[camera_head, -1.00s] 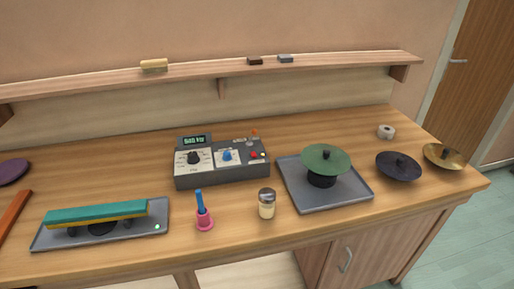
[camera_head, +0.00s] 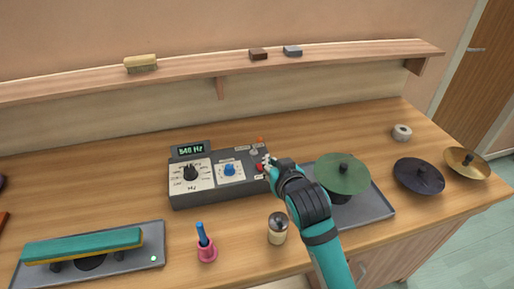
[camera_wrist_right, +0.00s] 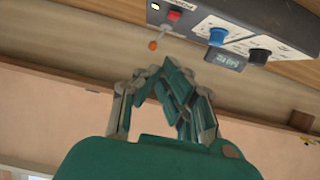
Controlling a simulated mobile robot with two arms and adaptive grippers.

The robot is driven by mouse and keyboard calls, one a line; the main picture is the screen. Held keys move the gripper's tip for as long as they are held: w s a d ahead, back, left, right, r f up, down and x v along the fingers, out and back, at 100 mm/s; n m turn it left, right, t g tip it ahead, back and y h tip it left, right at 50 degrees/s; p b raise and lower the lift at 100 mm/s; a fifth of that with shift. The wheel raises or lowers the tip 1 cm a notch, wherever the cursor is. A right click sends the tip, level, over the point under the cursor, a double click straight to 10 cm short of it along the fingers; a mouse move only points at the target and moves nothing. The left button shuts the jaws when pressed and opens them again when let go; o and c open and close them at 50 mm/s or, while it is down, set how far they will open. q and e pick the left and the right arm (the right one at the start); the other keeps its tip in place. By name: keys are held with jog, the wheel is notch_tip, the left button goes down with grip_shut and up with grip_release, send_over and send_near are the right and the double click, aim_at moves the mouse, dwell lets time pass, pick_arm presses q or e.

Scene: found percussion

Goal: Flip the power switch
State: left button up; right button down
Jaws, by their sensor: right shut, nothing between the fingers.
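The dark grey control box (camera_head: 222,191) stands on the workbench with a lit display, a black knob and a blue knob. A small toggle lever with an orange tip (camera_head: 260,140), which looks like the power switch, rises at its right end. The orange tip also shows in the right wrist view (camera_wrist_right: 153,45), just beyond my fingers. My right gripper (camera_head: 268,163) is shut and empty, at the box's right end near the red button. In the right wrist view its fingertips (camera_wrist_right: 151,72) look close to the orange tip but apart from it. My left gripper is out of view.
A green cymbal (camera_head: 342,173) on a grey tray (camera_head: 378,208) stands right of my right arm. A shaker jar (camera_head: 277,232) and a pink holder (camera_head: 207,251) stand in front of the box. A teal-topped bar sits on another tray (camera_head: 150,236) at front left.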

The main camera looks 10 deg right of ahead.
jog(key=p, duration=0.2)
send_over(263, 169)
jog(key=f, duration=0.3)
jog(key=shift+w, duration=0.2)
jog(key=f, duration=0.2)
jog(key=shift+s+f, duration=0.25)
jog(key=shift+f, duration=0.05)
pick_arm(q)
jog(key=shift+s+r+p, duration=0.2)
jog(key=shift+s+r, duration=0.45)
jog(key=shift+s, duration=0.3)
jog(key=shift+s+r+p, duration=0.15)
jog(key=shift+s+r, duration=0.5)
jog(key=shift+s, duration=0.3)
pick_arm(e)
jog(key=shift+s+f, duration=0.25)
jog(key=shift+f, duration=0.4)
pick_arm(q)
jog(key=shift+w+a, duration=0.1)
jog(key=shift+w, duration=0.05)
pick_arm(e)
jog(key=shift+w, duration=0.1)
